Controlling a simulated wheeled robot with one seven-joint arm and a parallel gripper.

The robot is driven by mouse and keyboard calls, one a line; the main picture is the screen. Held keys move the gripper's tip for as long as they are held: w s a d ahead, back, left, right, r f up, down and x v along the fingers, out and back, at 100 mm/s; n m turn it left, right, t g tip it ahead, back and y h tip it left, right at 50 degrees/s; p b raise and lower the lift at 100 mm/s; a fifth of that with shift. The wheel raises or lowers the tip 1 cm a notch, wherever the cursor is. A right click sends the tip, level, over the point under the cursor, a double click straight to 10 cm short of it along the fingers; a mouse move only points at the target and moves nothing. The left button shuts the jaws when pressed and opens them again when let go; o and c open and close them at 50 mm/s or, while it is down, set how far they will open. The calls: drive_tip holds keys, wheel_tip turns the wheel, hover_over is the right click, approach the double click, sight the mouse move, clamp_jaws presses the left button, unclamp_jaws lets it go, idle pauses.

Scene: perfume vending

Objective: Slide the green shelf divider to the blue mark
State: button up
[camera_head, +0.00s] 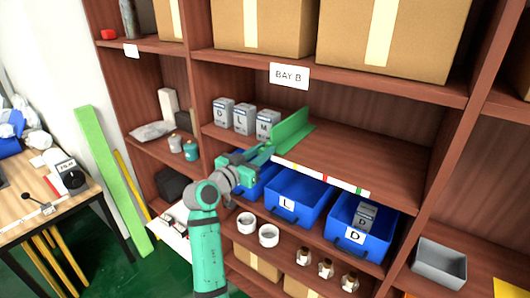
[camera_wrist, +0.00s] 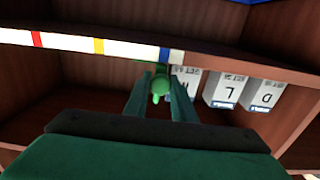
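The green shelf divider (camera_head: 292,130) stands upright on the shelf, right of the boxes marked D, L and M. Its front end with a round green knob (camera_wrist: 160,84) shows in the wrist view. The marked white strip (camera_wrist: 130,50) runs along the shelf's front edge. In the wrist view, which is upside down, the blue mark (camera_wrist: 165,54) is roughly in line with the divider; exact alignment is hard to tell.
Boxes D (camera_head: 222,113), L (camera_head: 243,119) and M (camera_head: 267,124) stand left of the divider. The shelf to its right (camera_head: 370,160) is clear.

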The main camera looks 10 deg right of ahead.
drive_tip(key=o, duration=0.4)
drive_tip(key=shift+a, duration=0.1)
drive_tip(key=v, duration=1)
drive_tip(key=shift+s+a, duration=0.2)
drive_tip(key=shift+a, duration=0.05)
drive_tip(key=shift+s, duration=0.1)
